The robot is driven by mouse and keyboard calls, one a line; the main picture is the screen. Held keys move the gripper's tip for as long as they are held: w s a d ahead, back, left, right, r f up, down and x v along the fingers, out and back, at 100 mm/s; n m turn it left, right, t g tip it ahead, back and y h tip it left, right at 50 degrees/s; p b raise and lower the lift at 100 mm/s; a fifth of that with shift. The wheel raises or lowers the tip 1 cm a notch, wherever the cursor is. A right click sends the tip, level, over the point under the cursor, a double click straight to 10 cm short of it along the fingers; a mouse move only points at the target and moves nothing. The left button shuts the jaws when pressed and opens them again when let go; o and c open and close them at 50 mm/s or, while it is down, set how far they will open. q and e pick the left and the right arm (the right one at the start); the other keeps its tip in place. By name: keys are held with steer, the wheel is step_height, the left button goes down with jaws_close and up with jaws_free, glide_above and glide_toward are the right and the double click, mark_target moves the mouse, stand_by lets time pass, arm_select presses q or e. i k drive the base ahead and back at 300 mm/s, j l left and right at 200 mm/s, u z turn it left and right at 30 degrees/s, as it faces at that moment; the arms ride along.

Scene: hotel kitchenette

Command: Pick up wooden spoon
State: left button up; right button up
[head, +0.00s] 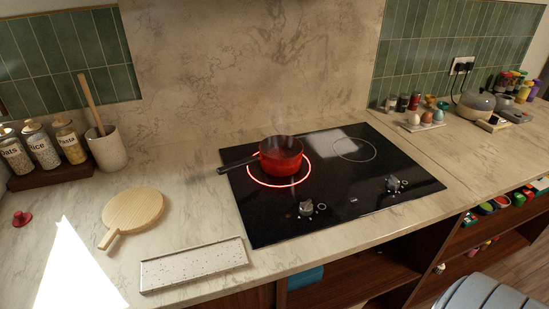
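A wooden spoon (90,103) stands in a speckled off-white crock (108,152) at the back left of the counter. Its long handle sticks up and leans to the left. Its lower end is hidden inside the crock. Neither of my grippers shows in the head view. A grey rounded part at the bottom right edge cannot be made out as a gripper.
Jars of oats, rice and pasta (72,141) stand on a dark wooden rack just left of the crock. A round wooden board (133,209) and a speckled tray (194,265) lie in front. A red pot (281,156) sits on a glowing ring of the black cooktop (350,195).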

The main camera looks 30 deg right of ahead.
mark_target(81, 77)
steer(key=j+z, duration=0.25)
steer(key=z, duration=0.25)
steer(key=j+z, duration=0.25)
steer(key=z, duration=0.25)
